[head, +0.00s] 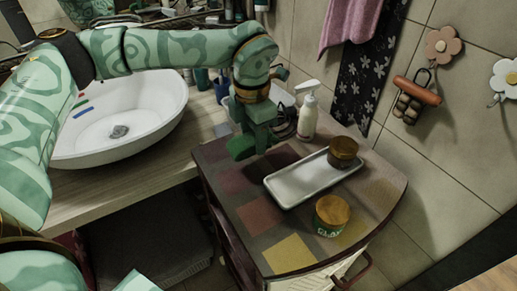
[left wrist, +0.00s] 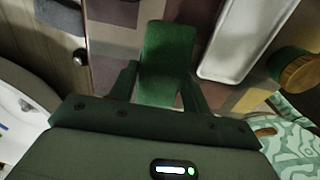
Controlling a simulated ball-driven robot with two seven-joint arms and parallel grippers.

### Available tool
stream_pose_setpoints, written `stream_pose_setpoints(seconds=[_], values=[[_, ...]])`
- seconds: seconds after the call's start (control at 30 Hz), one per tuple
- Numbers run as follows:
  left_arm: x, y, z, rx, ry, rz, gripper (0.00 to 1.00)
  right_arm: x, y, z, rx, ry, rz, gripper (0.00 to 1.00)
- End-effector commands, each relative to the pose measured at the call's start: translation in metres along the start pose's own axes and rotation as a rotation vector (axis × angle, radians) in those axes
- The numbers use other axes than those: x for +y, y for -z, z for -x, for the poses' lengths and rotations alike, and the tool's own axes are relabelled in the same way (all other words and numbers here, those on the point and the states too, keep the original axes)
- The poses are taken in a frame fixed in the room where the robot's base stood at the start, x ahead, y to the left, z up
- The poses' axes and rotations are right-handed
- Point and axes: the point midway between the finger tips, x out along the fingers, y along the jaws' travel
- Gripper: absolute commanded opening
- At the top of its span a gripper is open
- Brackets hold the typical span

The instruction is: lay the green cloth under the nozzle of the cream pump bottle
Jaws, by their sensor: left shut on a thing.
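My left gripper (head: 256,132) is shut on the green cloth (head: 240,149) and holds it over the back left part of the patterned cabinet top. In the left wrist view the cloth (left wrist: 168,48) looks like a folded, flat-sided green piece between the fingers of the gripper (left wrist: 162,82). The cream pump bottle (head: 307,118) stands upright at the back of the cabinet top, right of the gripper and apart from it. Its white nozzle (head: 303,88) points up and to the left. My right gripper is not in view.
A white tray (head: 283,193) lies on the cabinet top (head: 228,180), with a brown-lidded jar (head: 343,152) at its far end. A white basin (head: 130,120) is at the left. Dark items crowd beside the bottle.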

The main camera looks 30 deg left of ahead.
Motion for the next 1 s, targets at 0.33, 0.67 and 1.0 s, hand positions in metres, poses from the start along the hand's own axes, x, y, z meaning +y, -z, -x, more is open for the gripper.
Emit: stream_pose_setpoints(seconds=[0.33,0.67,1.0], values=[[0.005,-0.014,-0.034,0.004,0.001,0.000,0.23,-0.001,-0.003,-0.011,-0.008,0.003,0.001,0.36],[0.005,-0.014,-0.047,0.000,0.000,0.000,0.23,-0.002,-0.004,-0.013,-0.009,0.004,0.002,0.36],[0.005,-0.014,-0.050,0.000,0.000,0.000,0.70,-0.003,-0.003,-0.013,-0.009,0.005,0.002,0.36]])
